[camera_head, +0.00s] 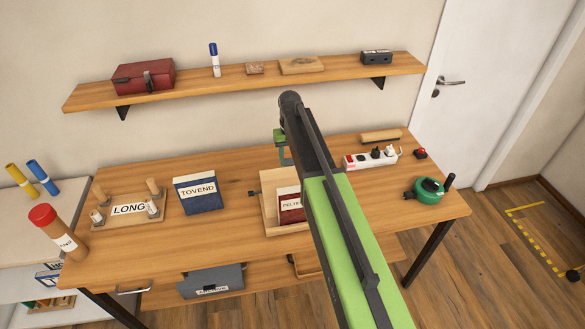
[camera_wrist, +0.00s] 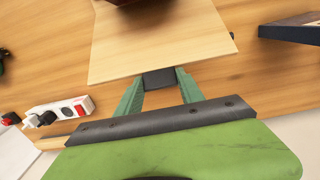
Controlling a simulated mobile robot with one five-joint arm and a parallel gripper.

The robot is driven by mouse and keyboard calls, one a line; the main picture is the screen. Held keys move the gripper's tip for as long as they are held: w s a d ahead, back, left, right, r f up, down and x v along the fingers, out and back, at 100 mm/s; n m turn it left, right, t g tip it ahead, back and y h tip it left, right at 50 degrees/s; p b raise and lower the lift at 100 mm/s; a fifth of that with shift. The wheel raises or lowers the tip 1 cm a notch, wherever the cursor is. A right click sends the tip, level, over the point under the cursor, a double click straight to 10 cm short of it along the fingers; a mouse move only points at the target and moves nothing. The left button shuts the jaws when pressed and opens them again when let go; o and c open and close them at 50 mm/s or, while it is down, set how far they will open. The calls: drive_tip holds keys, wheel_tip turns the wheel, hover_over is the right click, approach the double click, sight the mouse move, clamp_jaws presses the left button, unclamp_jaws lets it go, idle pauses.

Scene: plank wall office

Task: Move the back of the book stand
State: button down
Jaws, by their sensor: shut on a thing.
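The wooden book stand (camera_head: 272,219) sits on the desk, partly hidden behind my arm. A dark red book (camera_head: 290,205) with a white label stands in it. In the wrist view, a pale wooden panel of the stand (camera_wrist: 160,45) fills the upper middle, with a dark block (camera_wrist: 158,79) at its near edge. My gripper (camera_wrist: 160,85) has its green fingers closed on this block, one on each side. In the head view my gripper (camera_head: 283,157) is behind the stand, largely hidden by my arm.
A blue book (camera_head: 198,194) stands left of the stand, beside a board with pegs (camera_head: 129,209). A power strip (camera_head: 371,159) and a green cable reel (camera_head: 427,190) lie to the right. A shelf (camera_head: 240,78) hangs above the desk.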

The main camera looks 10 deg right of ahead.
drive_tip(key=shift+w+f, duration=0.15)
drive_tip(key=shift+w, duration=0.05)
drive_tip(key=c, duration=0.7)
unclamp_jaws()
wheel_tip(320, 180, up, 17)
drive_tip(key=p, duration=1.7)
drive_tip(key=shift+r+p, duration=0.2)
drive_tip(key=shift+p, duration=0.15)
